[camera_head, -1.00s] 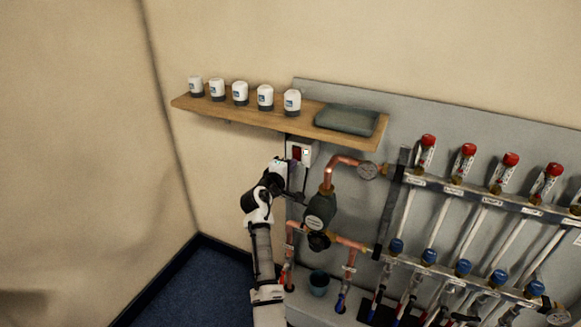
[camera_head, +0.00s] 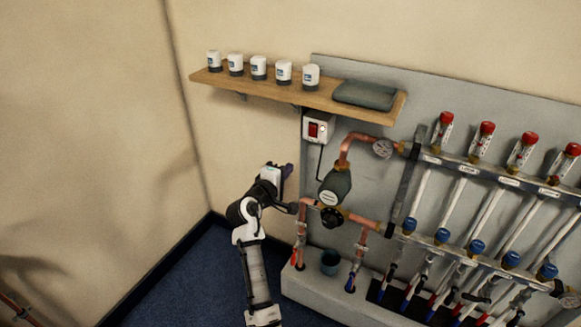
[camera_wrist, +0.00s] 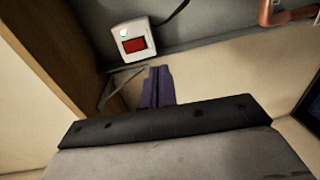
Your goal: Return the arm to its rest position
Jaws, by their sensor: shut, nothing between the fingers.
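My gripper (camera_head: 287,170) is at the end of my white and black arm, in front of the wall just left of the pump. In the wrist view its purple fingers (camera_wrist: 156,86) are together with nothing between them. A white switch box with a red rocker (camera_head: 318,128) is on the grey panel, above and to the right of my gripper. It also shows in the wrist view (camera_wrist: 131,42), beyond the fingertips and apart from them.
A pump (camera_head: 334,188) on copper pipes is right of my gripper. The manifold with red and blue caps fills the right. A cup (camera_head: 330,262) stands on the ledge. Floor at left is clear.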

